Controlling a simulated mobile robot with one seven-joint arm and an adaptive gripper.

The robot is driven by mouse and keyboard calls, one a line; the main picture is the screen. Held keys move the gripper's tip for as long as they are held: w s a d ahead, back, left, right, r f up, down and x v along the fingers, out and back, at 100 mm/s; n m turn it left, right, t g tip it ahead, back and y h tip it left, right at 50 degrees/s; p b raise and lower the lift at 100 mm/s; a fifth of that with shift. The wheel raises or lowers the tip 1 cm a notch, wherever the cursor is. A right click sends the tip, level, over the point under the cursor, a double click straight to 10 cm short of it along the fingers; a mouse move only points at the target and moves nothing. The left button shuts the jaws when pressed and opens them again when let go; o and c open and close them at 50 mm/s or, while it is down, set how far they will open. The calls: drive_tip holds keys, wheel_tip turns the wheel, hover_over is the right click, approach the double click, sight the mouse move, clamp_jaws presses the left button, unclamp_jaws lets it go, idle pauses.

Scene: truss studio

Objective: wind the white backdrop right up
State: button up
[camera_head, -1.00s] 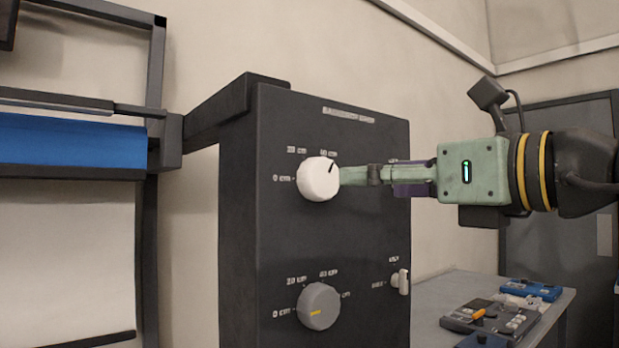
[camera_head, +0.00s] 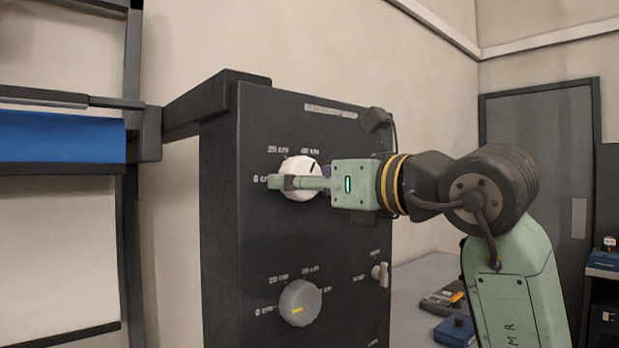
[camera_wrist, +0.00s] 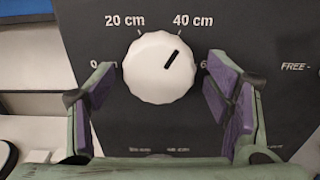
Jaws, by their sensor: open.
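A dark control box shows in the head view, with a white knob (camera_head: 300,171) on its upper part. In the wrist view the white knob (camera_wrist: 158,68) has its black mark pointing up and right, near the 40 cm label. My gripper (camera_wrist: 166,92) is open, with one purple-padded finger on each side of the knob. A small gap shows between the pads and the knob. In the head view my gripper (camera_head: 283,183) partly covers the knob. A white backdrop sheet (camera_head: 55,265) hangs at the left with a dark bar along its lower edge.
A blue roll (camera_head: 62,137) hangs above the white sheet. A table (camera_head: 420,290) with devices stands behind.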

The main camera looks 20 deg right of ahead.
drive_tip(key=shift+c, duration=0.6)
drive_tip(key=c, duration=1)
